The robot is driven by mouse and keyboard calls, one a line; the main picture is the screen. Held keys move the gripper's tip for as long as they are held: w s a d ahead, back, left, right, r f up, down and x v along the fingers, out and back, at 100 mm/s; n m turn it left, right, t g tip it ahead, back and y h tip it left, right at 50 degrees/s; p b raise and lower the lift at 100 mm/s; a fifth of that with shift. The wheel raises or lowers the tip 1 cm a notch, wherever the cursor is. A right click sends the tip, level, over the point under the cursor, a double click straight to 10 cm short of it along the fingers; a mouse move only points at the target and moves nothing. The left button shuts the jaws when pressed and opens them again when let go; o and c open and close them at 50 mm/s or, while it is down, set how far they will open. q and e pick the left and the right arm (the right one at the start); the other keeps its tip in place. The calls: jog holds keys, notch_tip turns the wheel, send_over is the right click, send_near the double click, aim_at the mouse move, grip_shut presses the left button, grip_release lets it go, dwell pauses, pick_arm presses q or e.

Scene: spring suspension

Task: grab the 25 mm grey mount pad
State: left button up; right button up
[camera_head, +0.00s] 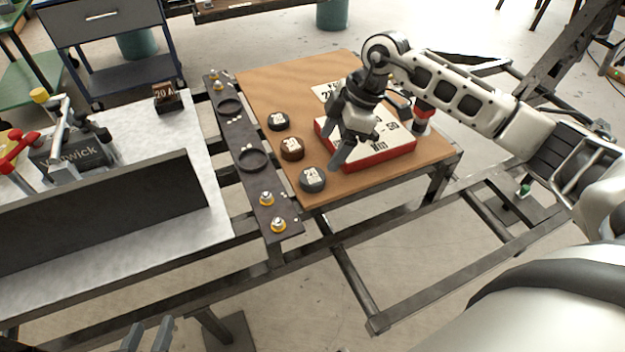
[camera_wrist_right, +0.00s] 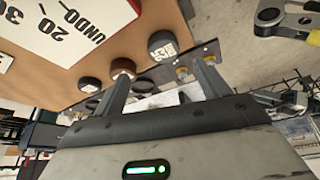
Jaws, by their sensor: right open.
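Three round pads lie in a row along the left edge of the wooden board. The nearest is a dark grey pad (camera_head: 312,179), which also shows in the right wrist view (camera_wrist_right: 162,45). A brown pad (camera_head: 292,149) is in the middle, also in the right wrist view (camera_wrist_right: 122,68). A darker pad (camera_head: 278,121) is farthest. Their printed numbers are too small to read surely. My right gripper (camera_head: 336,132) is open and empty, above the board to the right of the pads. My left gripper (camera_head: 147,336) shows only its two fingers at the bottom edge, apart and empty.
The wooden board (camera_head: 262,80) carries a red-and-white block (camera_head: 395,145) under my right gripper. A dark perforated bar (camera_head: 247,183) with rings and yellow-based studs runs left of the board. A grey bench (camera_head: 200,140) with a vise (camera_head: 78,148) stands farther left.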

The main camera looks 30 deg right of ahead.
aim_at(314, 175)
jog(key=x, duration=0.3)
jog(key=shift+s+a+b+x, duration=0.1)
jog(key=shift+b+x, duration=0.1)
jog(key=shift+x, duration=1.15)
jog(key=shift+s+a+b+x, duration=0.1)
jog(key=shift+b+x, duration=0.1)
jog(key=shift+x, duration=1.1)
jog(key=shift+r, duration=0.1)
jog(key=c, duration=1.1)
